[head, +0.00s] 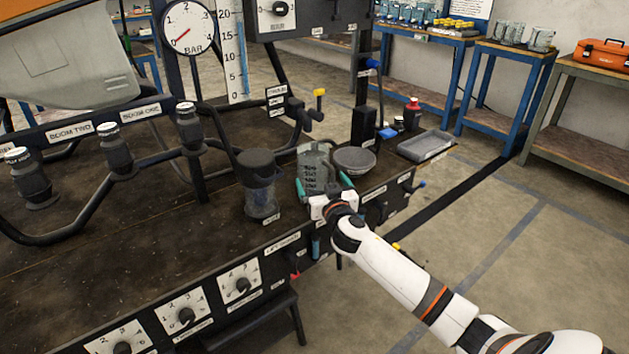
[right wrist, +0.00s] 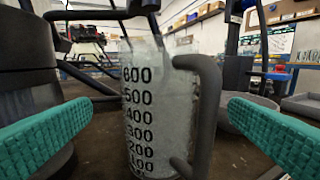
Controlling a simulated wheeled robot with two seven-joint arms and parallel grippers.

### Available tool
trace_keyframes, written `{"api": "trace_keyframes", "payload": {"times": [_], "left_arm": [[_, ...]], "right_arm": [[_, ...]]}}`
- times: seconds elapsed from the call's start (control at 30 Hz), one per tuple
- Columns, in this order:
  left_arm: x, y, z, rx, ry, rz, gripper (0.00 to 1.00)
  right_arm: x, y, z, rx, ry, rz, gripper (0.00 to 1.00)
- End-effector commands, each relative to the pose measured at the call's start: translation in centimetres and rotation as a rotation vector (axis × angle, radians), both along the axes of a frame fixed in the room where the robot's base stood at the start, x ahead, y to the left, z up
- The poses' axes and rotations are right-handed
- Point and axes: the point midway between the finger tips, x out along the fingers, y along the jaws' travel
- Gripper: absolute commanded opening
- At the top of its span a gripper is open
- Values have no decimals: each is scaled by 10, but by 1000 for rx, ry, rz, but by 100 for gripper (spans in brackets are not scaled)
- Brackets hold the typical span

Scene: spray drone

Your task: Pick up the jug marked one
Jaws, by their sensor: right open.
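A clear measuring jug (head: 313,165) with dark graduations stands upright on the dark bench. In the right wrist view the jug (right wrist: 150,110) shows numbers from 100 to 600 and a grey handle (right wrist: 208,110) on its right side. I cannot make out a mark "one" on it. My right gripper (head: 324,186) is open, close in front of the jug, with its teal fingers spread to either side. In the wrist view there is a visible gap between each finger and the jug. My left gripper is not in view.
A dark-lidded clear container (head: 260,190) stands left of the jug. A grey bowl (head: 354,160) stands close on its right. A shallow metal tray (head: 426,146) lies farther right. Pipes and a gauge (head: 187,27) rise behind; dial panels line the bench front.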

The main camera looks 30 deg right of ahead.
Motion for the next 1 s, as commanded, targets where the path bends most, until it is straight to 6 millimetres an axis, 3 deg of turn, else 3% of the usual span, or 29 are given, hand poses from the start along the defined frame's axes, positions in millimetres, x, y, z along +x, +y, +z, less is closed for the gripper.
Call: {"api": "trace_keyframes", "payload": {"times": [0.4, 0.73, 1.0], "left_arm": [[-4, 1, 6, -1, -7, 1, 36], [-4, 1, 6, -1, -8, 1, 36], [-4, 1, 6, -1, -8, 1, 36]], "right_arm": [[46, -13, -2, -2, 1, -1, 99], [52, -15, -2, -1, 1, 1, 99], [52, -14, -2, -1, 1, 1, 55]]}}
